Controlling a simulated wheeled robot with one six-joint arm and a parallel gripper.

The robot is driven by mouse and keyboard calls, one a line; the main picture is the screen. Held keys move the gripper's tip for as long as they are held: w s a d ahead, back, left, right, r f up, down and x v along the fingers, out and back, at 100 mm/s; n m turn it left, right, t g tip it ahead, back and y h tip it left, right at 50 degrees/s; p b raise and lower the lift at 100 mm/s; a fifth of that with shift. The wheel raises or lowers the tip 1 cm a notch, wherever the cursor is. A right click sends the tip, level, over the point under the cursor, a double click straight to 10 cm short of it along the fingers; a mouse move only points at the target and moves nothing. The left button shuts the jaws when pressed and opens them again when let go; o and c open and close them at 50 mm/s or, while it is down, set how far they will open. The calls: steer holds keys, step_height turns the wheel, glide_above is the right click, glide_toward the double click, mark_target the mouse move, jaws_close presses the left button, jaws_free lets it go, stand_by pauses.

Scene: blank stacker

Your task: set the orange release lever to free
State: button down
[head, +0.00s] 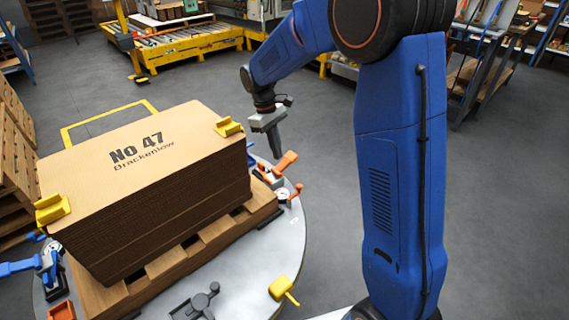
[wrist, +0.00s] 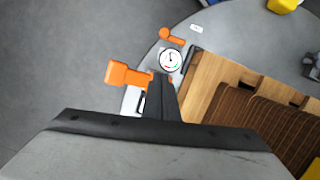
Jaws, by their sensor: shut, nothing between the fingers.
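An orange lever with a blocky handle (head: 286,162) sits at the far right rim of the round table, behind the cardboard stack. In the wrist view its handle (wrist: 128,75) points left, out past the table rim. My gripper (head: 277,154) is shut and empty, pointing down just above and left of that handle in the head view. In the wrist view my fingertips (wrist: 160,76) overlap the lever's inner end and partly hide its base; I cannot tell whether they touch. A smaller orange knob (wrist: 170,37) stands beyond the gauge. No free marking is readable.
A round gauge (wrist: 171,61) sits close beside my fingers. The tall cardboard stack (head: 145,155) on a wooden pallet (head: 190,262) fills the round table (head: 270,245). Open floor lies right of the table.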

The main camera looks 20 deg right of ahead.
steer(key=x, duration=0.8)
steer(key=shift+s+d+f, duration=0.1)
steer(key=shift+s+f, duration=0.05)
steer(key=shift+f, duration=0.15)
steer(key=shift+s+d+f, duration=0.25)
steer(key=shift+s+d, duration=0.7)
steer(key=shift+s, duration=0.15)
steer(key=shift+s+d, duration=0.3)
steer(key=shift+s, duration=0.15)
